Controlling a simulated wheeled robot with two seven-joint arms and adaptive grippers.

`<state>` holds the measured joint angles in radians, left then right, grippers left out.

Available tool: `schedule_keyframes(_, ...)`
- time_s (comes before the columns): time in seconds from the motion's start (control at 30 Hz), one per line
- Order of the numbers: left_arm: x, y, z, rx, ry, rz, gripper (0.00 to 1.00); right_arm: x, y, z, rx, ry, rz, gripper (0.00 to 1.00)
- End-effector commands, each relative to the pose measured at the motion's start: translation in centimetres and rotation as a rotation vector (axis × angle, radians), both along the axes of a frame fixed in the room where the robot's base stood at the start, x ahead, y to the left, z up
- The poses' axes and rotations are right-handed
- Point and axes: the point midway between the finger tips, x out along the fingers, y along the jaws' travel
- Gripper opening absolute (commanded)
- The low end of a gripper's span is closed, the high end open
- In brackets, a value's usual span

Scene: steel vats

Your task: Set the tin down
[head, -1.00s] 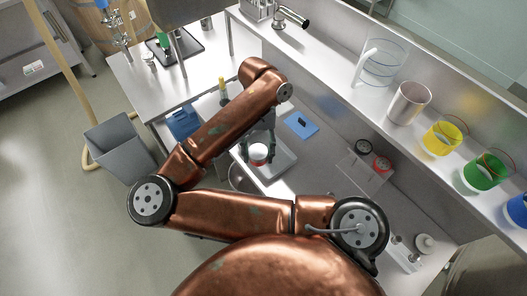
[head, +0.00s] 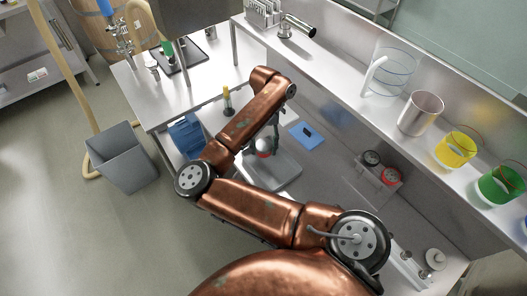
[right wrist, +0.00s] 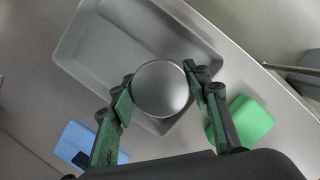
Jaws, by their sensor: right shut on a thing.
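I cannot tell whether the tin touches anything below. My left gripper is not in view.
A blue pad with a black part (head: 306,134) lies beside the tray. A green block (right wrist: 240,122) is close to one finger. A clear stand with round items (head: 376,178) is to the right. A raised shelf (head: 345,85) carries a steel cup (head: 421,113) and coloured beakers.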

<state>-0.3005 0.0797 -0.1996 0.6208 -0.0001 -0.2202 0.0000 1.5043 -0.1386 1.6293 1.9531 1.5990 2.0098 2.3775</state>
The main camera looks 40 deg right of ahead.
Motion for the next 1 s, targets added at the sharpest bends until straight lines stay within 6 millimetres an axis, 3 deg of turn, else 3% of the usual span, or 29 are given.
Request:
schedule_keyframes(0.03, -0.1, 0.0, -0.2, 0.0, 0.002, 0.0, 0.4, -0.2, 0.1, -1.3, 0.001, 0.009, -0.001, 0.17)
schedule_keyframes(0.13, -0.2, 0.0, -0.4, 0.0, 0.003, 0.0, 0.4, -0.2, 0.1, -2.5, 0.0, 0.007, -0.002, 0.17)
schedule_keyframes(0.57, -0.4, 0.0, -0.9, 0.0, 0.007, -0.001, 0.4, -0.1, 0.1, -3.0, 0.0, 0.004, -0.001, 0.17)
schedule_keyframes(0.6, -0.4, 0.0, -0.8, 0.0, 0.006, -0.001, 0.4, -0.2, 0.1, -2.9, 0.001, 0.003, -0.002, 0.47)
schedule_keyframes(0.8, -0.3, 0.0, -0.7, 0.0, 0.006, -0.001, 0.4, -0.2, 0.1, -2.8, 0.0, 0.002, -0.002, 0.6)
schedule_keyframes(1.0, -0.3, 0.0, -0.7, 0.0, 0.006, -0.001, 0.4, -0.2, 0.1, -2.8, 0.001, 0.003, -0.002, 0.61)
